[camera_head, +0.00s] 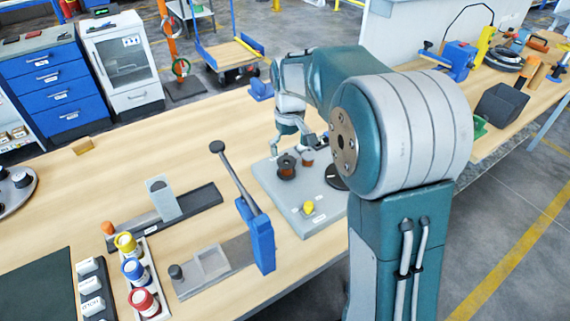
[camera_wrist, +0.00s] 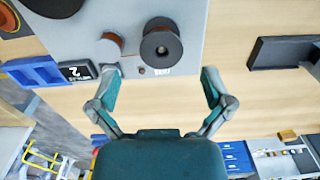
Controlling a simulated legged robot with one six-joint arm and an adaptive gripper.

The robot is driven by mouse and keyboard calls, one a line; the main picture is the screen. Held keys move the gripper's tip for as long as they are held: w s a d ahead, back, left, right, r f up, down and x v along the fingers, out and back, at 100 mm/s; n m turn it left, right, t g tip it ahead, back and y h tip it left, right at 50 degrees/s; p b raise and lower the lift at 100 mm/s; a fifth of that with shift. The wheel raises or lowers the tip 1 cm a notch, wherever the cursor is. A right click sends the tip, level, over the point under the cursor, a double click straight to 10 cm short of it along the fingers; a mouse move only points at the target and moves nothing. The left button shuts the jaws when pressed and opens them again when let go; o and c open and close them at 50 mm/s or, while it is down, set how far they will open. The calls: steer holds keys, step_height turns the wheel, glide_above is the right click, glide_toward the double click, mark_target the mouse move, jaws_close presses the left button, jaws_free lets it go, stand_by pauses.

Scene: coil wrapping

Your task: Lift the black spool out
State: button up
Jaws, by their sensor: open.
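The black spool (camera_head: 287,168) stands upright on a grey board (camera_head: 311,210) on the table in the head view. My gripper (camera_head: 289,148) is near the spool in the head view, partly hidden behind my arm. The exact height gap cannot be told.
A smaller copper-coloured spool (camera_wrist: 109,47) stands close beside the black spool. A blue upright with a lever (camera_head: 260,235) stands left of the board. Bare tabletop lies behind the board.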

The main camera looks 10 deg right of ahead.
mark_target(287, 164)
steer(key=f, duration=0.8)
steer(key=shift+w+a+f, duration=0.1)
steer(key=shift+w+a, duration=0.05)
steer(key=shift+w, duration=0.15)
steer(key=c, duration=1.2)
